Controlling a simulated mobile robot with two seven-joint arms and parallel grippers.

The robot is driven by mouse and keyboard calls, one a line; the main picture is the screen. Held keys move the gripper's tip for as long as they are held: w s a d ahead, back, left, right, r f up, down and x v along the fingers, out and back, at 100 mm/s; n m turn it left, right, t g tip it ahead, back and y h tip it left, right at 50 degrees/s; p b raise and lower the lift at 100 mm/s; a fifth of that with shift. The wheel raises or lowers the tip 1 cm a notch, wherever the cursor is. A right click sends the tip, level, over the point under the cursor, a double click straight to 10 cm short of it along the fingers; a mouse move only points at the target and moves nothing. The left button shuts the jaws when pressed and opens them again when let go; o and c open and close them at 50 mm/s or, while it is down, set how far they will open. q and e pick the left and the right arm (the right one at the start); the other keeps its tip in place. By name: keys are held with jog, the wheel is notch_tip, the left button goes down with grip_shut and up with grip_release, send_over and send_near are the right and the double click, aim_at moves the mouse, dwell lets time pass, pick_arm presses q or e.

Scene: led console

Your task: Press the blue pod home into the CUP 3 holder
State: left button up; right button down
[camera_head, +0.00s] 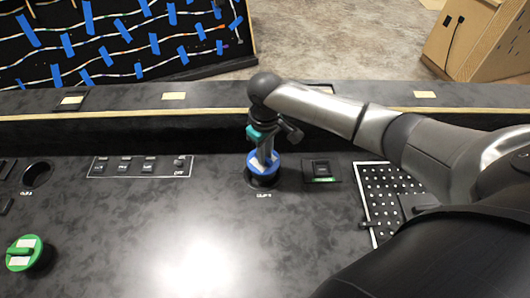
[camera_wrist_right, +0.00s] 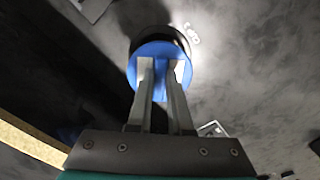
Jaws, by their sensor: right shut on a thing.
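The blue pod (camera_head: 266,165) is a round blue disc over the dark round CUP 3 holder (camera_head: 262,183) in the console top. Part of the holder's dark rim shows in front of the pod. My right gripper (camera_head: 263,156) comes down from above and is shut on the pod's top. In the right wrist view the two grey fingers (camera_wrist_right: 163,70) reach the blue disc (camera_wrist_right: 158,53), with a dark ring beyond it. I cannot tell how deep the pod sits. My left gripper is not in view.
A green pod (camera_head: 24,253) sits at the front left, below an empty round holder (camera_head: 37,175). A switch panel (camera_head: 140,166) lies left of the blue pod and a square button (camera_head: 321,170) right of it. A perforated plate (camera_head: 385,190) is under my right arm. The middle front is clear.

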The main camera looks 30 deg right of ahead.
aim_at(265, 166)
jog(key=shift+f+b, duration=1)
jog(key=shift+f, duration=1.75)
dwell(0.6)
jog(key=c, duration=0.8)
grip_release()
jog(key=shift+o, duration=0.2)
notch_tip(265, 166, up, 15)
jog(key=p, duration=0.4)
jog(key=shift+r, duration=0.15)
